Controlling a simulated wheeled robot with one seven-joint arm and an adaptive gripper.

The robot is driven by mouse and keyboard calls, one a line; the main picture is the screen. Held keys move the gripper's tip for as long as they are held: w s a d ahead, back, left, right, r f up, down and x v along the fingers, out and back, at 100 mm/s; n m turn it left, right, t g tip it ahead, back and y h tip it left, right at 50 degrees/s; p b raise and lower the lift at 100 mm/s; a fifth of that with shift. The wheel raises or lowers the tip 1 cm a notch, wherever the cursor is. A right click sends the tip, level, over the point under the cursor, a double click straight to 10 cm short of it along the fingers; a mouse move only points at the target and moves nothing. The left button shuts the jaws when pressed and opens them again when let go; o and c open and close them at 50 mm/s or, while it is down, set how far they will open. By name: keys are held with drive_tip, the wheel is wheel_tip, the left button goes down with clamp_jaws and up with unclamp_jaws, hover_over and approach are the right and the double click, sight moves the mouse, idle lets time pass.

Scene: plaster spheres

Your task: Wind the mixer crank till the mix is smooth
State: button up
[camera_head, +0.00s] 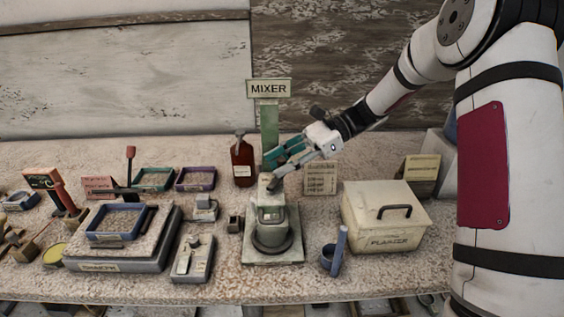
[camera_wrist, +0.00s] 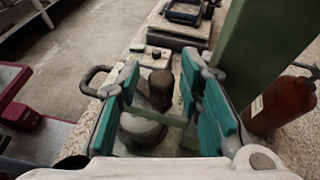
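The mixer stands mid-bench in the head view, with a grey base (camera_head: 285,250), a round bowl, a green column (camera_head: 269,130) and a "MIXER" sign (camera_head: 268,89). A small dark crank knob (camera_head: 273,185) shows near its top, just below my gripper (camera_head: 273,163). In the wrist view the teal fingers of my gripper (camera_wrist: 160,78) are spread apart, with a brown knob (camera_wrist: 160,84) visible in the gap between them. Neither finger visibly presses on it. I cannot tell whether the knob is between the fingertips or below them. The mix inside the bowl is hidden.
A brown bottle (camera_head: 243,160) stands behind the mixer to the left. A switch box (camera_head: 193,260) and a framed tray (camera_head: 118,265) lie to the left.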

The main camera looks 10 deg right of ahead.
idle(0.5)
drive_tip(key=s+d+r+m+t+p, duration=0.1)
drive_tip(key=s+d+r+m+t, duration=0.25)
drive_tip(key=d, duration=0.35)
drive_tip(key=s+d+r+m+t+p, duration=0.1)
drive_tip(key=s+d+r+m+t, duration=0.2)
drive_tip(key=d, duration=0.4)
drive_tip(key=s+a+r+n+g+h+p, duration=0.1)
drive_tip(key=s+a+r+n+h+p, duration=0.1)
drive_tip(key=s+n, duration=0.5)
drive_tip(key=s+a+r+n+g+h+p, duration=0.1)
drive_tip(key=s+a+r+n+h+p, duration=0.2)
drive_tip(key=s+n, duration=0.5)
drive_tip(key=s+a+r+h, duration=0.1)
drive_tip(key=s+a+h, duration=0.1)
drive_tip(key=s+h, duration=0.1)
drive_tip(key=shift+s+a+r+h, duration=0.25)
drive_tip(key=shift+s+r+h, duration=0.15)
drive_tip(key=shift+s, duration=0.4)
